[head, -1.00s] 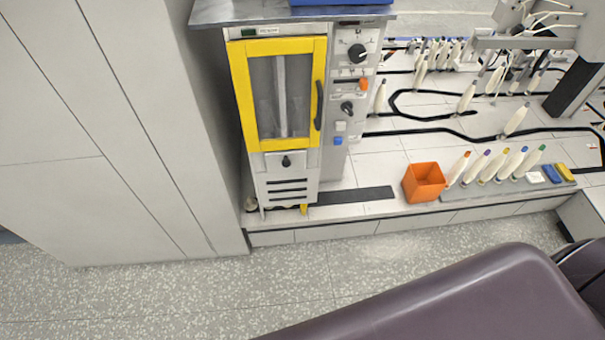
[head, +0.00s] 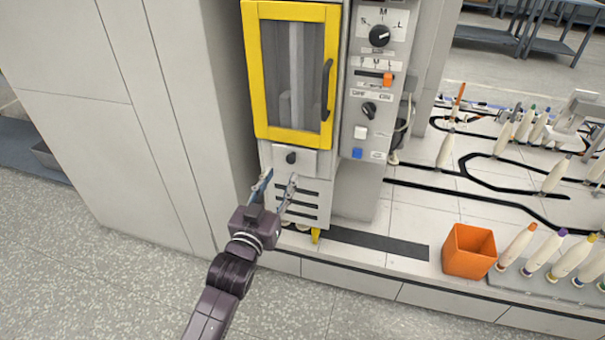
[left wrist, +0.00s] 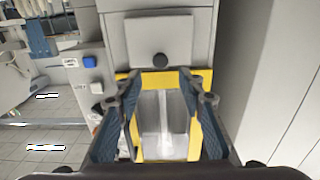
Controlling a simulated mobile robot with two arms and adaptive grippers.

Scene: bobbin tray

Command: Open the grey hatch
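The grey hatch (head: 306,163) is a small flat panel with a round black knob (head: 291,158), below the yellow-framed door of the machine. It looks closed. In the left wrist view the hatch (left wrist: 150,32) and its knob (left wrist: 160,60) lie beyond the fingertips. My left gripper (head: 280,176) is open and empty, just below and in front of the hatch in the head view. In the left wrist view the two blue-padded fingers of my left gripper (left wrist: 160,84) are spread apart, with the knob between their lines and apparently untouched. My right gripper is not in view.
The yellow-framed door (head: 250,75) with a dark handle is above the hatch. A control panel (head: 370,90) with knobs and buttons stands to its right. A grey cabinet (head: 160,110) stands close on the left. An orange bin (head: 469,252) and bobbins are farther right.

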